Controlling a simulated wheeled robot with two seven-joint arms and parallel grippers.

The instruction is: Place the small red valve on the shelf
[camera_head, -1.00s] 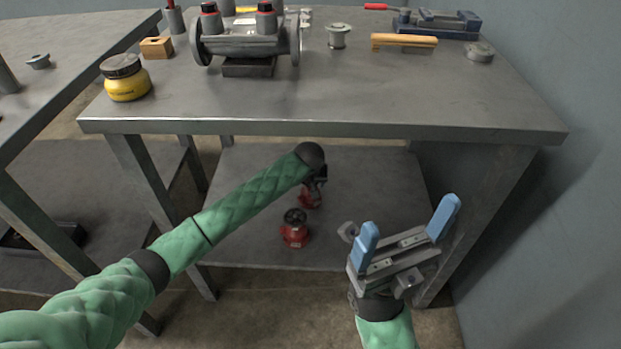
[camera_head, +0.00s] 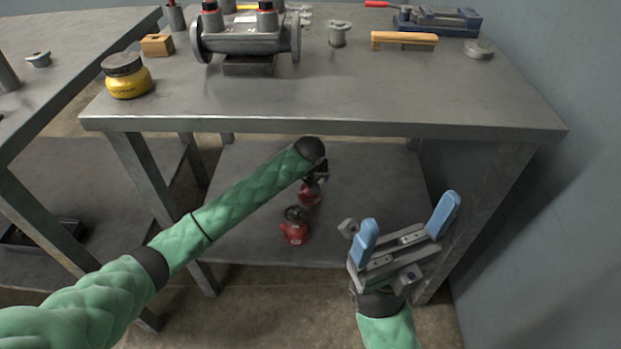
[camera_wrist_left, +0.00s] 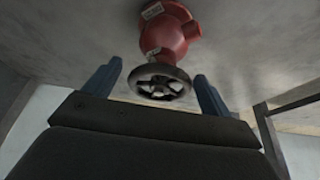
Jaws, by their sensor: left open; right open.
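Two small red valves with dark handwheels are on the lower shelf (camera_head: 370,195): a front valve (camera_head: 294,233) and a rear valve (camera_head: 308,193), partly hidden by my left gripper (camera_head: 320,170). In the left wrist view a red valve (camera_wrist_left: 170,35) is seen with its black handwheel between the two open fingertips of my left gripper (camera_wrist_left: 157,70). The fingers look apart from the wheel. Which of the two valves this is, I cannot tell for sure. My right gripper (camera_head: 409,212) is open and empty, in front of the table's right side.
The tabletop (camera_head: 330,105) overhangs the lower shelf. On it are a yellow jar (camera_head: 128,83), a wooden block (camera_head: 157,45), a large grey valve body (camera_head: 247,40), a brush (camera_head: 404,41) and a vise (camera_head: 437,22). Table legs flank the shelf; its right part is clear.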

